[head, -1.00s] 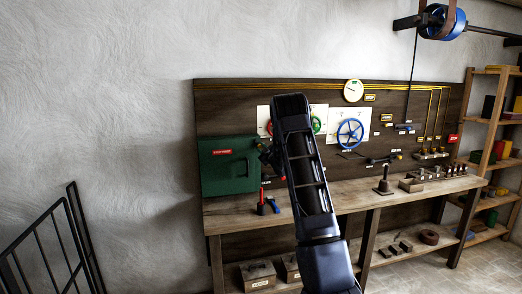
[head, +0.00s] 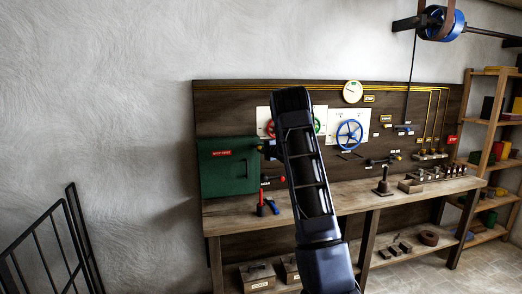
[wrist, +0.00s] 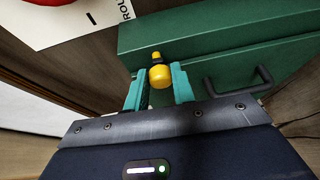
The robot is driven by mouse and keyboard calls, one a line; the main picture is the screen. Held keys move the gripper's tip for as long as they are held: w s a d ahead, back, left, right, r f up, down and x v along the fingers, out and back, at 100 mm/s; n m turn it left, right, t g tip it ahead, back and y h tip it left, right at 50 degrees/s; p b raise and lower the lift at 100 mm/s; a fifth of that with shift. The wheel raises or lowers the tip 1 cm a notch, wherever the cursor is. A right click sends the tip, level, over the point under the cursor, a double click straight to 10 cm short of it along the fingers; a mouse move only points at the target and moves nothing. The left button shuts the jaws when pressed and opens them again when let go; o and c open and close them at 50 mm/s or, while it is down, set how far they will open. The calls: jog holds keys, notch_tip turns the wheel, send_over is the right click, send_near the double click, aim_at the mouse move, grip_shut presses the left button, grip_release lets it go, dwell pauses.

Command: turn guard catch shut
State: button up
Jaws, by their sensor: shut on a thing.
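The guard is a green box (head: 229,178) with a red label, at the left end of the wall panel. It fills the upper right of the wrist view (wrist: 210,40). The catch has a yellow rounded knob (wrist: 160,77) with a smaller yellow tip, at the box's edge in the wrist view. My gripper (wrist: 159,88) has its teal fingers on either side of the knob, shut on it. In the head view my gripper (head: 266,149) is at the box's upper right edge, partly hidden by my arm. The catch's base is hidden.
A dark handle (wrist: 240,84) stands out from the box beside my gripper. A white plate (wrist: 75,20) with a red wheel is close by. Below, the workbench (head: 335,196) holds a red-and-blue tool (head: 267,206). A black railing (head: 55,245) stands at left.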

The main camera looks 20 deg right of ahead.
jog(key=shift+f+n+h, duration=0.1)
jog(key=shift+n+h, duration=0.2)
jog(key=shift+n, duration=0.2)
dwell(0.3)
jog(key=o, duration=1)
jog(key=shift+s+d+r, duration=0.2)
jog(key=shift+s+d, duration=0.05)
jog(key=shift+s, duration=0.3)
jog(key=v, duration=0.9)
jog(key=shift+s+d, duration=0.15)
jog(key=shift+s, duration=0.15)
jog(key=shift+r, duration=0.15)
